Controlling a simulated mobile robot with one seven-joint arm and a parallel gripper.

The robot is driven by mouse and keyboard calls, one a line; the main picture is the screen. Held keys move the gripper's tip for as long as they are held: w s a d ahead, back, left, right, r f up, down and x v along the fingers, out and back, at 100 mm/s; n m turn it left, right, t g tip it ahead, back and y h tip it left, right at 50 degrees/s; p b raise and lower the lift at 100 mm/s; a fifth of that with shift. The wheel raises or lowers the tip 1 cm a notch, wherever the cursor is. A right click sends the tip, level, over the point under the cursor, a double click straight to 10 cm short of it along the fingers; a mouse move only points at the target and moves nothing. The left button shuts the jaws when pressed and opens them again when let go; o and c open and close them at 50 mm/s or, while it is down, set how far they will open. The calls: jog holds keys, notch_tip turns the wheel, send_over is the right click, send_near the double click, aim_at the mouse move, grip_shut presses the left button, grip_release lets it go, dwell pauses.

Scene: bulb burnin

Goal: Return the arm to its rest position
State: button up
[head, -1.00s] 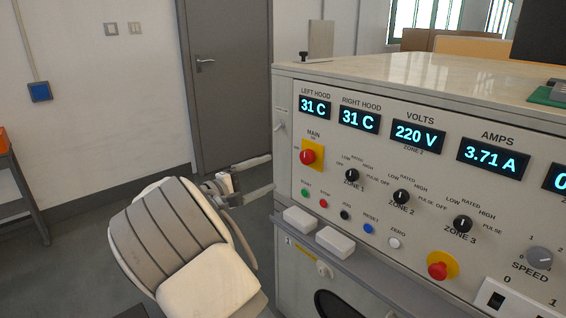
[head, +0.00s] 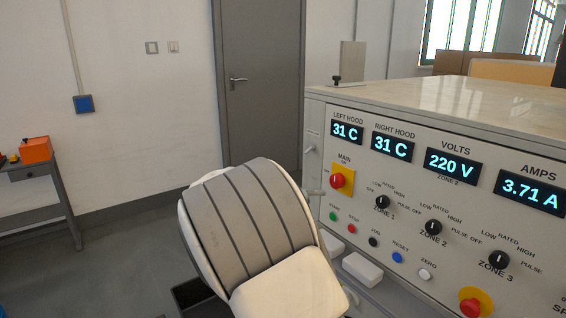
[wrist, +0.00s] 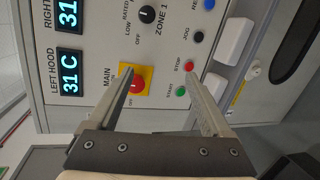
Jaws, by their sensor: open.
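My arm (head: 245,225), white with grey bands, stands folded in the lower middle of the head view. It hides most of my gripper there; only a small part that looks like a finger shows beside the panel's left edge. In the wrist view my gripper (wrist: 160,82) is open, with nothing between its two fingers. The fingers point toward the control panel (wrist: 155,50), around the area between the red main switch (wrist: 137,86) and the green and red buttons. I cannot tell the gap to the panel.
The console (head: 430,110) fills the right side, its displays lit. White blocks (head: 362,268) sit on its front ledge. A grey door (head: 262,90) is behind. A small table (head: 35,187) with an orange box (head: 35,149) stands at left. Floor between table and arm is clear.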

jog(key=s+d+m+g+y, duration=0.4)
jog(key=s+d+g+y, duration=0.15)
jog(key=s+d, duration=0.7)
jog(key=s+a+r+m+t+y, duration=0.1)
jog(key=s+a+m+t+y, duration=0.2)
jog(key=s, duration=0.7)
jog(key=s+a+r+m+t+y, duration=0.15)
jog(key=s+y, duration=0.35)
jog(key=s, duration=0.5)
notch_tip(320, 180, up, 22)
jog(key=p, duration=2.2)
jog(key=shift+a+n+p, duration=0.3)
jog(key=shift+n+p, duration=0.1)
jog(key=shift+n, duration=0.05)
jog(key=shift+r, duration=0.1)
